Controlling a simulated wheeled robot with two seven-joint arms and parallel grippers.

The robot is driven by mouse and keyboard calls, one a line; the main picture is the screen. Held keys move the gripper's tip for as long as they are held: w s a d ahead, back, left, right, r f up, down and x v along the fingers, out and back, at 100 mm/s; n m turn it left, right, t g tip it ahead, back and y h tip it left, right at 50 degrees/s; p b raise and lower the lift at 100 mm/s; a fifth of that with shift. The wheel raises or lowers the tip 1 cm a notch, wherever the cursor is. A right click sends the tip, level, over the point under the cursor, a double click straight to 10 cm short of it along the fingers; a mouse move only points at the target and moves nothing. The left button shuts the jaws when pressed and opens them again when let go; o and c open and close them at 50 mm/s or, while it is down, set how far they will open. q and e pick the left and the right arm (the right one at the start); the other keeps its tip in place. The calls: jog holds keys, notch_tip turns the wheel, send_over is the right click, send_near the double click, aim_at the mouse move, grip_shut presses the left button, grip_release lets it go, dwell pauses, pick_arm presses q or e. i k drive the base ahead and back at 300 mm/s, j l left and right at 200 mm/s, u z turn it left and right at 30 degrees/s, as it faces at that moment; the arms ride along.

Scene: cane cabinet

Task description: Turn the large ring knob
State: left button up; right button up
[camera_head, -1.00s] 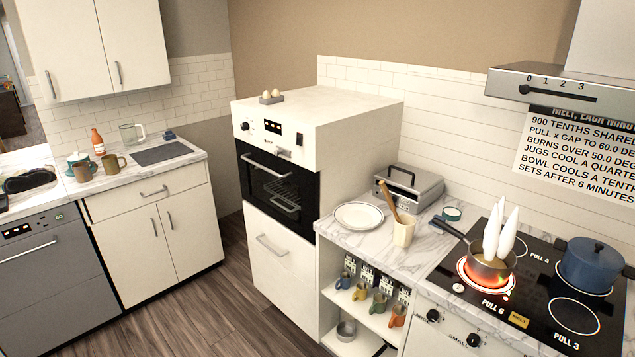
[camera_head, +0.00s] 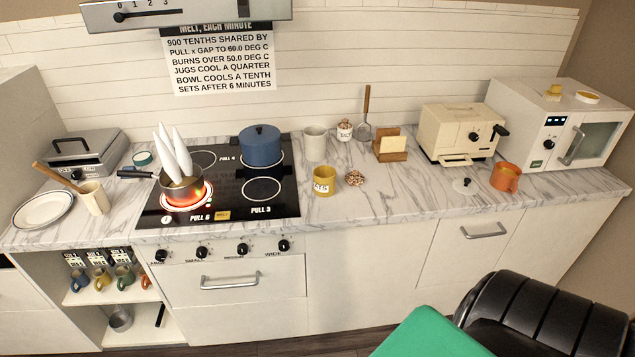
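A row of small black knobs runs along the white front panel under the black hob (camera_head: 232,213). The leftmost knob (camera_head: 160,255) has a small label beneath it that seems to read "LARGE". The other knobs, a second (camera_head: 201,252), a third (camera_head: 242,248) and the rightmost (camera_head: 283,245), sit to its right. The front left ring (camera_head: 184,203) glows red under a small pan (camera_head: 181,188) holding white pointed pieces. Neither of my grippers is in view.
A blue pot (camera_head: 260,147) stands on the hob's back right. A drawer handle (camera_head: 230,283) sits below the knobs. An open shelf with mugs (camera_head: 102,278) is at left. A green flat thing (camera_head: 432,333) and a black ribbed thing (camera_head: 545,315) fill the lower right.

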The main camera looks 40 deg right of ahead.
aim_at(161, 255)
jog(key=k+l+z, duration=0.2)
jog(key=l, duration=0.15)
jog(key=l+z, duration=0.25)
jog(key=l, duration=0.15)
jog(key=k+l+z, duration=0.2)
jog(key=l, duration=0.2)
jog(key=i, duration=0.05)
